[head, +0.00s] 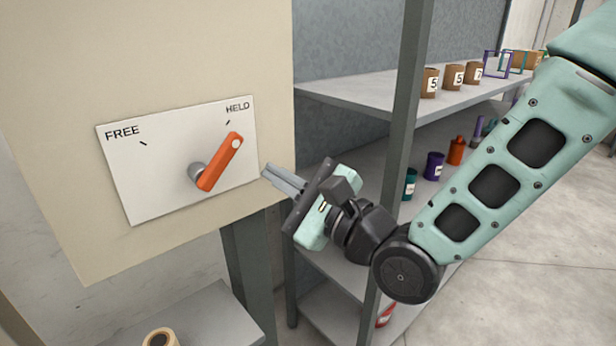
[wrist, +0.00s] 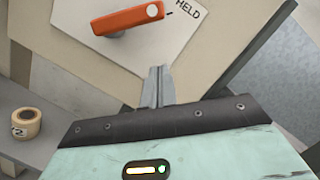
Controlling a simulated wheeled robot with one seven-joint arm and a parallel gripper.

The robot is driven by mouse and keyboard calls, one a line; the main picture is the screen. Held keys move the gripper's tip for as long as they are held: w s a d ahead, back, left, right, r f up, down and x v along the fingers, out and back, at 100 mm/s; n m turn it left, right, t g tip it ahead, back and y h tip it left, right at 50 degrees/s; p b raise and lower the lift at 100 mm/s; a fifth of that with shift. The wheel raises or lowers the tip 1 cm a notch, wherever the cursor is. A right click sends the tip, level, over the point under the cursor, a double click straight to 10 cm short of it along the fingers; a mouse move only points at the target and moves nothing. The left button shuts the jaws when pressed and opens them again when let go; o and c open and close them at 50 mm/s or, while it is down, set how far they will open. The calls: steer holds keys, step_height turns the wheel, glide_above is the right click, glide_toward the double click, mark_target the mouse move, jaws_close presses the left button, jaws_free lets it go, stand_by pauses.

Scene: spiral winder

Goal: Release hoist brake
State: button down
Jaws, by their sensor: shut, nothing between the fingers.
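The orange brake lever (head: 220,161) sits on a white plate (head: 152,190) marked FREE at the left and HELD at the right. Its free end, with a pale dot, points up and right to the HELD mark. In the wrist view the lever (wrist: 128,18) lies at the top, beyond the fingertips. My gripper (head: 268,172) is to the right of the lever, near the plate's lower right edge, and apart from the lever. Its fingers are together and empty; they also show in the wrist view (wrist: 159,70). Whether they touch the panel I cannot tell.
The plate is on a beige panel (head: 200,50). A grey post (head: 400,125) and shelves (head: 350,88) with boxes (head: 454,77) and coloured bottles (head: 434,165) stand behind my arm. A tape roll (head: 160,338) lies on a low grey shelf, also in the wrist view (wrist: 26,123).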

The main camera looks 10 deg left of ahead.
mark_target(220, 162)
steer(key=shift+s+a+r+p, duration=0.45)
steer(key=shift+a+r+p, duration=0.15)
steer(key=shift+a+r, duration=0.15)
steer(key=shift+s+a+r+p, duration=0.4)
steer(key=shift+a+r+p, duration=0.25)
steer(key=shift+r, duration=0.15)
steer(key=shift+w, duration=0.15)
